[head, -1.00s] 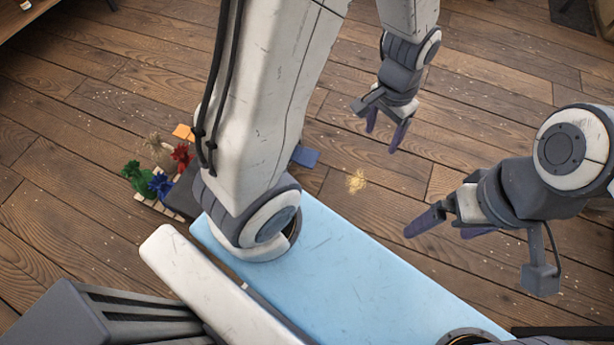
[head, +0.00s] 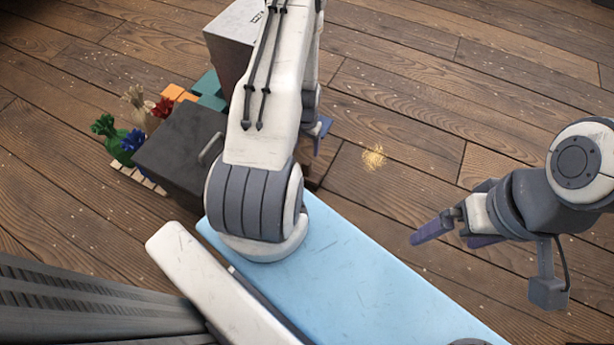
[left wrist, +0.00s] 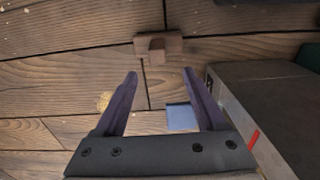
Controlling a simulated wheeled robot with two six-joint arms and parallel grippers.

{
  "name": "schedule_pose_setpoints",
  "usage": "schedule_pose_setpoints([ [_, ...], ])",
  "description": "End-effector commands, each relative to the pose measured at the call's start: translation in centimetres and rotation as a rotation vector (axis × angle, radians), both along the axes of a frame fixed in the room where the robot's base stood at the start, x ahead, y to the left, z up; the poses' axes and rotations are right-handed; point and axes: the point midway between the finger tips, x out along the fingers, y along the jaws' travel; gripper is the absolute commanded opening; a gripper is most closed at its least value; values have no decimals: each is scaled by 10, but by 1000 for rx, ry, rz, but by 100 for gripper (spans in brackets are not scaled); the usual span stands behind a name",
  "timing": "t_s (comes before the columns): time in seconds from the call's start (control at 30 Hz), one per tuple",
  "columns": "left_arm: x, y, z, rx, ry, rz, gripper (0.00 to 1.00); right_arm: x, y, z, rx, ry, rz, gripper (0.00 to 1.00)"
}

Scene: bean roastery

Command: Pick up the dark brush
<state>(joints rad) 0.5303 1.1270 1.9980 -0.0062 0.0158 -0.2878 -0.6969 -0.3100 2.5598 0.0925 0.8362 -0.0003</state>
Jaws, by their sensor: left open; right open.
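No clearly dark brush stands out. A brown wooden piece with a short stub (left wrist: 157,46) lies on the floor at the top of the left wrist view, beyond my fingertips; I cannot tell whether it is the brush. My left gripper (left wrist: 160,73) is open and empty above the floor, pointing at that piece. In the head view my left forearm hides most of this gripper. My right gripper (head: 445,240) is open and empty at the right of the head view, over bare floor, away from these things.
A small blue flat thing (left wrist: 181,117) shows between my left fingers. A pale crumb pile (head: 374,157) lies on the floor. A dark box with a handle (head: 185,150) stands left of my forearm, with colourful bundles (head: 130,140) beside it. Floor at the right is free.

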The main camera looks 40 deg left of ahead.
Motion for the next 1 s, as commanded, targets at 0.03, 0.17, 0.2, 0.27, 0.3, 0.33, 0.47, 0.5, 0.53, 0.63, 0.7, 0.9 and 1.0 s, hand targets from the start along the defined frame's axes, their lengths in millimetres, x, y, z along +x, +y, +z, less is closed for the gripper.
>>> schedule_pose_setpoints([
  [0.03, 0, -1, -12, -1, 2, 0, 72, 0, 0, -8, 0, 0, 0, 100],
  [0.17, 0, -1, -33, -1, 1, -1, 72, 0, 0, -20, 0, 0, 0, 100],
  [0.2, 0, -1, -38, 0, 1, -1, 72, 0, 0, -22, 0, 0, 0, 100],
  [0.27, 0, -1, -41, 0, 0, -1, 72, 0, 0, -24, 0, 0, 0, 100],
  [0.3, 0, -1, -43, 0, 0, -1, 72, 0, 0, -25, 0, 0, 0, 100],
  [0.33, 0, -1, -44, 0, 0, -1, 72, 0, 0, -26, 0, 0, 0, 100],
  [0.47, -1, -3, -56, -1, 1, -1, 72, 0, 0, -36, 0, 0, 0, 100],
  [0.5, -2, -4, -62, -1, 2, -1, 72, 0, 0, -41, 0, 0, 0, 100],
  [0.53, -2, -4, -67, -1, 2, -2, 72, 0, 0, -45, 0, 0, 0, 100],
  [0.63, -3, -6, -81, -1, 2, -1, 72, 0, 0, -57, 0, 0, 0, 100],
  [0.7, -3, -5, -90, 0, 1, 0, 72, 0, 0, -63, 0, 0, 0, 100],
  [0.9, -2, -5, -92, 1, 0, 0, 72, 0, 0, -62, 0, 0, 0, 100],
  [1.0, -3, -5, -91, 0, 0, 0, 65, 0, 0, -62, 0, 0, 0, 100],
])
